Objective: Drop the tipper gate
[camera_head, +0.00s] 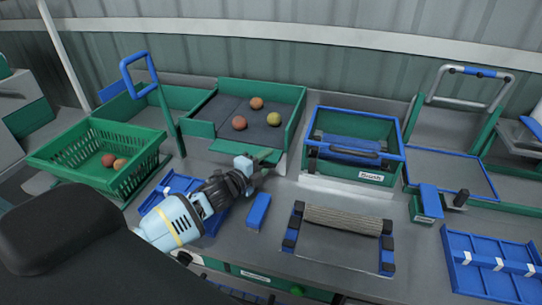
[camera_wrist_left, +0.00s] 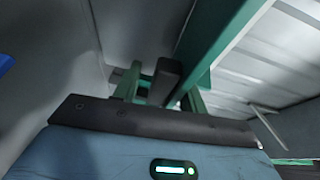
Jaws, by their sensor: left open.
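The green tipper tray (camera_head: 300,118) stands at the back centre in the head view, with a dark floor and three tomatoes (camera_head: 257,103) on it. A green panel (camera_head: 262,153) at its front edge looks like the gate; its exact position is partly hidden by my gripper. My left gripper (camera_head: 258,171) is open at this front edge. In the left wrist view, a dark block (camera_wrist_left: 165,80) shows between green parts beyond the gripper's dark plate. I cannot tell whether the fingers touch the gate. My right gripper is not seen.
A green basket (camera_head: 75,162) with tomatoes stands left. A blue-rimmed green bin (camera_head: 362,176) stands right of the tipper. A roller (camera_head: 342,220), a blue block (camera_head: 259,210) and a blue tray (camera_head: 165,190) lie near my arm.

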